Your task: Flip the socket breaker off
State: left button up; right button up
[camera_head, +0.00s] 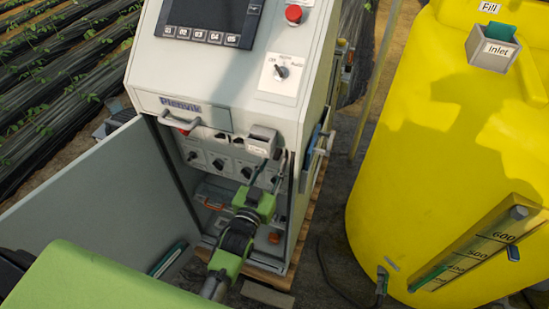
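The grey Plenvik cabinet (215,105) stands open in the middle, with its door (85,195) swung out to the left. Inside, a panel (205,158) carries several dark round knobs, and a small grey box with a label (262,140) sits at its upper right. I cannot tell which small part is the socket breaker; labels are too small to read. My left gripper (268,170) reaches up into the right side of the opening, just below the grey box. Its two dark fingers look apart with nothing between them. Contact cannot be told. The gripper hides part of the interior. My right gripper is not in view.
A screen (210,15), a red button (293,13) and a rotary switch (281,72) are on the cabinet's sloped top. A blue part with a grey handle (318,145) sticks out from its right side. A large yellow tank (440,150) stands at right.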

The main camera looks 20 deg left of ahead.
pick_arm(q)
jog(key=shift+w, duration=0.75)
grip_shut()
jog(key=t+b, duration=0.1)
jog(key=b, duration=0.4)
jog(key=shift+f+t, duration=0.35)
jog(key=shift+t, duration=0.05)
grip_release()
jog(key=shift+w, duration=0.1)
